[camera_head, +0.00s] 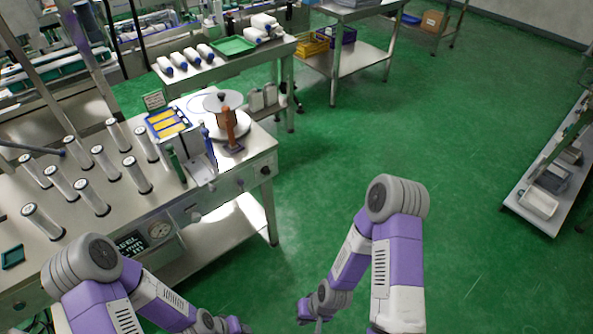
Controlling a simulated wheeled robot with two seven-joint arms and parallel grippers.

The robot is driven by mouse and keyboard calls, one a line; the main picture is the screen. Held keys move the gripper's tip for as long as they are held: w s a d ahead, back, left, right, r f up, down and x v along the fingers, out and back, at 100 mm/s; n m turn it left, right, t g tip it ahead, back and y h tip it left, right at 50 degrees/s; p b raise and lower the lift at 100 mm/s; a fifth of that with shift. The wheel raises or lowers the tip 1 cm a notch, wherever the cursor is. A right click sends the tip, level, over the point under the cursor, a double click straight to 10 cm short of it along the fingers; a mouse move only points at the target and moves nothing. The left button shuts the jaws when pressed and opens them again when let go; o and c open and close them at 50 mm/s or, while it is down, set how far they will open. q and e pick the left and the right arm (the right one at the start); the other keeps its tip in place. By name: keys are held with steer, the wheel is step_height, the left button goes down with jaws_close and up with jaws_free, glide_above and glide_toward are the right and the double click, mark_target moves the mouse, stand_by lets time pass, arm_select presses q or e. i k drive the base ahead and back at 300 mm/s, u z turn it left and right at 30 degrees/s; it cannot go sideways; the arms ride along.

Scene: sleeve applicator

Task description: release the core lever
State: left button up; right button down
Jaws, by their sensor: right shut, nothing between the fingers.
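The sleeve applicator (257,155) is a metal bench at the left with a front panel. Near its right end stands an upright orange-brown lever-like part (228,125) on a dark foot, beside a white round reel (222,102). I cannot tell for sure whether this is the core lever, or its latch state. My right gripper (318,326) is at the bottom edge, mostly cut off, shut and empty, over the floor and well away from the bench. My left arm reaches in at the lower left; its gripper is below the frame.
Several white cylinders (104,161) stand on the bench, with a blue-and-yellow tray (168,124) behind. A back table (180,83) holds bottles and a green tray (233,46). A low shelf (515,200) stands at right. The green floor (340,135) between is clear.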

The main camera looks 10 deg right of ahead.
mark_target(240, 182)
steer(key=z, duration=0.55)
steer(key=i, duration=0.95)
steer(key=u, duration=1.8)
